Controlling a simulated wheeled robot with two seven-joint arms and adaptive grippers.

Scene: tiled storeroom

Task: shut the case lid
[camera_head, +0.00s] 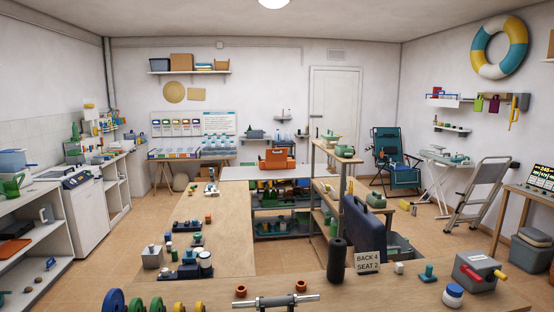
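Neither of my grippers shows in the head view. A dark blue, flat, upright case-like thing (365,236) stands at the right end of the wooden table, tilted a little. Its lower part is partly hidden behind a sign and a black roll, and I cannot tell whether it is a raised lid or a whole case. A small orange case-like box (277,160) sits on the white-topped bench at the back middle. It is too small to tell whether its lid is open.
The near wooden table (410,295) carries a sign (367,262), a black roll (337,260), a metal bar (275,302), a grey box (476,272) and a blue-lidded jar (453,296). A long table (225,225) with small items runs back. Floor is free at left.

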